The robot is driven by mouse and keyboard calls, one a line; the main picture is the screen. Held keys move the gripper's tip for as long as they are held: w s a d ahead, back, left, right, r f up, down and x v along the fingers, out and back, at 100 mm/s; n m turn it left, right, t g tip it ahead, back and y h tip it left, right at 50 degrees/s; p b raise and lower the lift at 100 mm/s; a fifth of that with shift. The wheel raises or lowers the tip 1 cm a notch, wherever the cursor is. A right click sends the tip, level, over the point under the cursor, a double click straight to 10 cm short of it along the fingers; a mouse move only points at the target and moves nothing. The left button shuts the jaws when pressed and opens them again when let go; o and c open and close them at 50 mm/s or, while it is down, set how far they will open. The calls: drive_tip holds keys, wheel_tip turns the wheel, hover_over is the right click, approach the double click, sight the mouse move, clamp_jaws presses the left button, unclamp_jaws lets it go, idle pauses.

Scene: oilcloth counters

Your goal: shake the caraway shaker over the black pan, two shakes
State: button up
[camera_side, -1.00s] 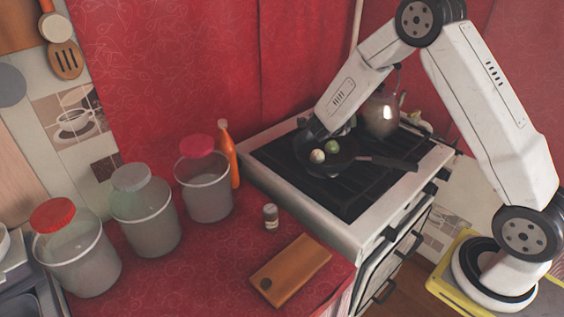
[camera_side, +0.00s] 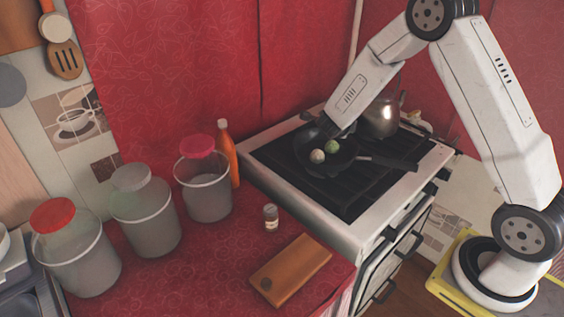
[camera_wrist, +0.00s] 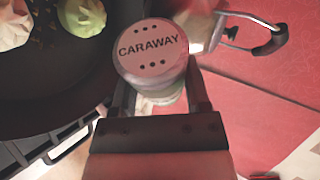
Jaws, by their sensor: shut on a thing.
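My gripper (camera_wrist: 157,92) is shut on the caraway shaker (camera_wrist: 152,50). In the wrist view its round pale lid shows the word CARAWAY and small dark holes, and the lid faces the camera. The black pan (camera_wrist: 45,97) lies to the left of the shaker there, with a few small brownish specks on its floor. In the side view the black pan (camera_side: 345,165) sits on the stove, and my gripper is at its far side by the rim. The shaker cannot be made out in the side view.
A cream lump (camera_side: 317,156) and a green one (camera_side: 331,146) lie in the pan. A metal kettle (camera_side: 382,115) stands close behind. A small shaker (camera_side: 270,217), a wooden board (camera_side: 290,270), an orange bottle (camera_side: 229,155) and lidded tubs (camera_side: 146,222) stand on the red counter.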

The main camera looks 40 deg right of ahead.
drive_tip(key=shift+w+a+f+m+t+y, duration=0.15)
drive_tip(key=shift+f+m+t+y, duration=0.75)
drive_tip(key=shift+m+t+y, duration=0.4)
drive_tip(key=shift+w+a+r+m+t+y, duration=0.2)
drive_tip(key=shift+r+m+t+y, duration=0.3)
drive_tip(key=shift+r, duration=0.35)
drive_tip(key=shift+w+a+r+m+t+y, duration=0.3)
drive_tip(key=shift+r+m+y, duration=0.2)
drive_tip(key=shift+r, duration=0.4)
drive_tip(key=shift+w+a+r+m+t+y, duration=0.15)
drive_tip(key=shift+r+m+t+y, duration=0.35)
drive_tip(key=shift+r, duration=0.35)
